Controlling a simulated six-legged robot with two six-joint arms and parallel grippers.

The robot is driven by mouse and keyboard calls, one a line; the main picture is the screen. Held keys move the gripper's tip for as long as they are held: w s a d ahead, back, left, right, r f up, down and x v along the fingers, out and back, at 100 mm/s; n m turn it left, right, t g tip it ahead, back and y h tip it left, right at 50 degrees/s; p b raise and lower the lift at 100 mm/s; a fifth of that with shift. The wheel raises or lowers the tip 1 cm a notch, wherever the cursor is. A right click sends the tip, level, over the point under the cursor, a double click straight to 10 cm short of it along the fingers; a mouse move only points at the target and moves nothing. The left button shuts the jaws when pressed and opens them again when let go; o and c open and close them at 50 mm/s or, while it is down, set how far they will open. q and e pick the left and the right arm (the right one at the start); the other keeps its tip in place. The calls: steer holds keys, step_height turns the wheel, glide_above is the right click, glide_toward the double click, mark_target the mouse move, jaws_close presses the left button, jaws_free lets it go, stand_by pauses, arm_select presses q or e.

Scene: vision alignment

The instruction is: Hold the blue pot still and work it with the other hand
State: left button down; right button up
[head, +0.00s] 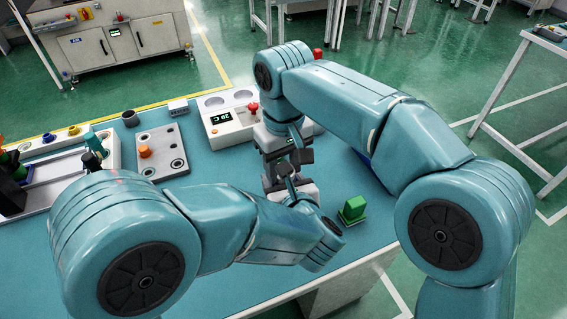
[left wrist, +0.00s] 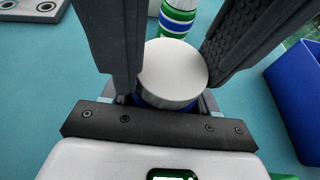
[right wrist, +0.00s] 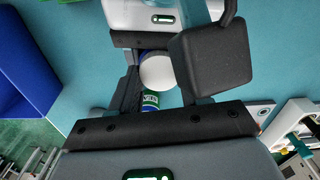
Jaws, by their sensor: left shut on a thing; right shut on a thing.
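The blue pot (left wrist: 168,103) shows in the left wrist view as a blue body under a round white lid (left wrist: 173,70). My left gripper (left wrist: 178,60) has one finger on each side of it and is shut on it. In the right wrist view the white lid (right wrist: 157,70) sits between the fingers of my right gripper (right wrist: 160,75), which is shut on the pot from the opposite side. The exact contact is hard to see. In the head view both grippers meet above the table, and they and the arms hide the pot.
A banded green, white and blue thing (left wrist: 178,18) lies beyond the pot. A blue bin (left wrist: 294,95) is close to the grippers. On the table (head: 205,150) are a green block (head: 352,210), a plate with an orange knob (head: 160,158) and a white device with a display (head: 222,120).

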steer(key=shift+n, duration=0.4)
